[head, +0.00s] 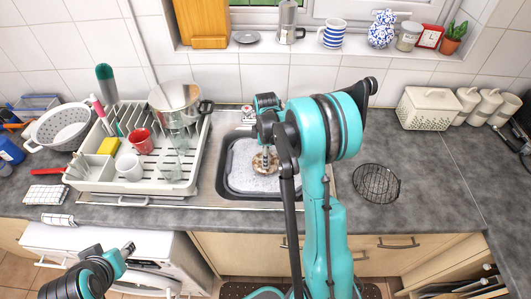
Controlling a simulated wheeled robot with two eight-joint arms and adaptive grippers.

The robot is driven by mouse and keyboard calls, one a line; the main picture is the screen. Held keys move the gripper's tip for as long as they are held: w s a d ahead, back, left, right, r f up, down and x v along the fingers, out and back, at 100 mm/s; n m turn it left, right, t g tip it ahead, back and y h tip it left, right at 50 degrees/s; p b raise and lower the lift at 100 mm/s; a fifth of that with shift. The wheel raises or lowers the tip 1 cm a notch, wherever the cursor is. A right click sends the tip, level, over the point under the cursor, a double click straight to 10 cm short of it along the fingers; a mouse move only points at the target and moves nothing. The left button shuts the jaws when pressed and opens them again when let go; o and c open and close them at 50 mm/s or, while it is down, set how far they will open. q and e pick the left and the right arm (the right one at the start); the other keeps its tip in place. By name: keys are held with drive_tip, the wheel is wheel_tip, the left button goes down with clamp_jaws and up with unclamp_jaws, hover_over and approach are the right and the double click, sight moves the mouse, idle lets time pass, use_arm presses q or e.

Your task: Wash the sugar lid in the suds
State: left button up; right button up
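A round brown-and-white disc, which looks like the sugar lid (258,170), is in the sink over white suds (241,181). My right gripper (265,163) points down at its middle, with the fingers close together on it, and appears shut on it. The finger contact is small in the view. The sink (224,183) is a dark-rimmed basin, partly hidden by my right arm. My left gripper (124,255) is low at the left, in front of the counter, away from the sink; its fingers are too unclear to read.
A white dish rack (150,187) with a red mug (141,140), a white mug (130,167) and a steel pot (175,98) stands left of the sink. The right counter is otherwise mostly clear, with canisters (467,100) behind.

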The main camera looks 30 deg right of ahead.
wheel_tip(320, 180, down, 16)
drive_tip(key=b, duration=1.2)
drive_tip(key=shift+r, duration=0.2)
